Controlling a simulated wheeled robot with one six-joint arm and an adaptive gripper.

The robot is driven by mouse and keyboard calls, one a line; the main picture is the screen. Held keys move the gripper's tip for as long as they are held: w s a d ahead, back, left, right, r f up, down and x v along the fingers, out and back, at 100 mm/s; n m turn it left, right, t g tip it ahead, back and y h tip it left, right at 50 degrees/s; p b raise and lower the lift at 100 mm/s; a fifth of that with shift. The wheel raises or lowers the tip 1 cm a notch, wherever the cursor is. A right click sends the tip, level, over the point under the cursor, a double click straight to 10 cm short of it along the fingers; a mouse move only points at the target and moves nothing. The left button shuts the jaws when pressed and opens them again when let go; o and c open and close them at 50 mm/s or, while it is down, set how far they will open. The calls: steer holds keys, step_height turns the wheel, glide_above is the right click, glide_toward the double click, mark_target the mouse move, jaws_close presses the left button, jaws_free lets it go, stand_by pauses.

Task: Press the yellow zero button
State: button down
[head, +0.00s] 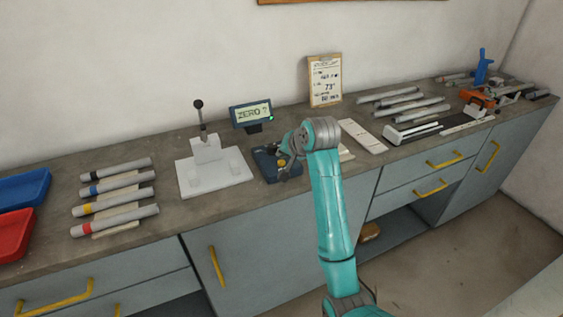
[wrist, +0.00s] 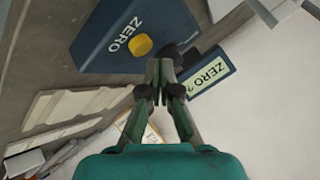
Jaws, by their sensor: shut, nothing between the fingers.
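The yellow zero button (wrist: 140,45) sits on a dark blue box (wrist: 112,22) beside the white word ZERO. In the head view the blue box (head: 262,166) stands on the bench, and the button (head: 281,162) is partly covered by my arm. My gripper (wrist: 160,66) is shut and empty. In the wrist view its fingertips appear just beside the button; I cannot tell whether they touch it. The display (head: 250,114) behind the box reads ZERO with a small mark and a green light. It also shows in the wrist view (wrist: 210,73).
A white plate with a lever press (head: 215,172) stands left of the box. Several marked tubes (head: 115,190) lie further left, near blue and red trays (head: 14,236). A clipboard (head: 325,80) leans on the wall. A pale slotted strip (head: 362,136) and more tubes lie right.

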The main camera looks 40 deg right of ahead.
mark_target(283, 163)
steer(key=shift+f, duration=0.1)
steer(key=shift+f, duration=0.35)
steer(key=shift+f, duration=0.45)
stand_by(1.1)
steer(key=shift+r, duration=0.9)
steer(key=shift+r, duration=2.5)
steer(key=shift+s, duration=0.15)
